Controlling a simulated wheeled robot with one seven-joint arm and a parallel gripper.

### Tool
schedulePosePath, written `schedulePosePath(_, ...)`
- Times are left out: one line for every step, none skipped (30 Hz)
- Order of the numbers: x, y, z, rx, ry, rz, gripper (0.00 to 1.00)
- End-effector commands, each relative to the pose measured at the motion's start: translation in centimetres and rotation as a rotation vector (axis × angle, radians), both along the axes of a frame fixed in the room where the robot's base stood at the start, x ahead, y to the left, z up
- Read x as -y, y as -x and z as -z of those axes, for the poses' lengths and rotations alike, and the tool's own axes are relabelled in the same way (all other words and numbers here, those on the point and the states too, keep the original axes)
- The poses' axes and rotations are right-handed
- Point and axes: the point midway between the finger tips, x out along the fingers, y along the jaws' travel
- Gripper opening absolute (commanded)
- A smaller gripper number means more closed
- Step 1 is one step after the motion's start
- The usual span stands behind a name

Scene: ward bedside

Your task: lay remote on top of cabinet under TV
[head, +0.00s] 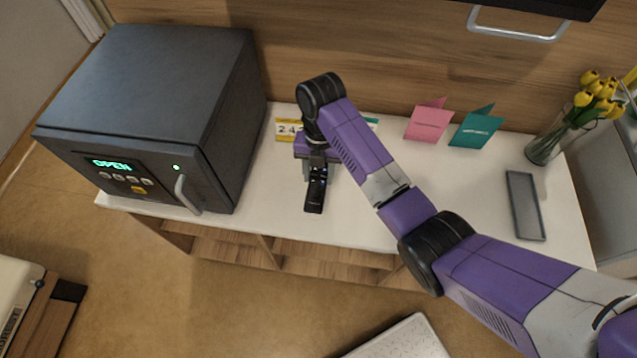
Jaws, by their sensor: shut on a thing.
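The black remote (315,192) is in my gripper (317,165), which points down over the white top of the cabinet (270,190). My gripper is shut on the remote's far end, and the near end sticks out toward the cabinet's front edge. I cannot tell whether the remote touches the cabinet top or hangs just above it. The TV (545,5) shows only as a dark lower edge at the top right.
A dark grey safe (150,110) reading "OPEN" fills the cabinet's left end. A pink card (428,122), a teal card (476,128), a yellow-edged sign (287,130), a grey tray (524,205) and a vase of yellow tulips (553,143) stand elsewhere. White surface around the remote is clear.

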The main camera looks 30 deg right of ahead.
Motion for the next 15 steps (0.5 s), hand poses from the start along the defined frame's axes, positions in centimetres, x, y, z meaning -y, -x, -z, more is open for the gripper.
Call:
schedulePosePath(0.0, 0.0, 0.4, 0.000, 0.000, -0.001, 0.00)
schedulePosePath(0.0, 0.0, 0.5, -0.001, 0.001, -0.001, 0.00)
schedulePosePath(0.0, 0.0, 0.7, -0.001, 0.001, -0.001, 0.00)
schedulePosePath(0.0, 0.0, 1.0, -0.001, 0.001, -0.001, 0.00)
schedulePosePath(0.0, 0.0, 1.3, -0.001, 0.001, -0.001, 0.00)
schedulePosePath(0.0, 0.1, 1.8, -0.002, 0.001, -0.001, 0.00)
schedulePosePath(0.0, 0.1, 2.3, -0.002, 0.001, -0.001, 0.00)
schedulePosePath(0.0, 0.0, 2.7, -0.002, 0.001, -0.001, 0.00)
schedulePosePath(0.0, 0.1, 3.3, -0.002, 0.001, -0.001, 0.00)
schedulePosePath(0.0, 0.0, 3.6, -0.001, 0.002, -0.001, 0.00)
schedulePosePath(0.0, 0.0, 3.9, -0.001, 0.002, -0.001, 0.00)
schedulePosePath(0.0, 0.0, 4.2, -0.001, 0.002, -0.001, 0.00)
schedulePosePath(0.0, 0.0, 4.4, 0.000, 0.001, -0.001, 0.00)
schedulePosePath(0.0, 0.0, 4.5, 0.001, 0.000, -0.001, 0.00)
schedulePosePath(0.0, 0.0, 4.5, 0.002, 0.001, -0.001, 0.00)
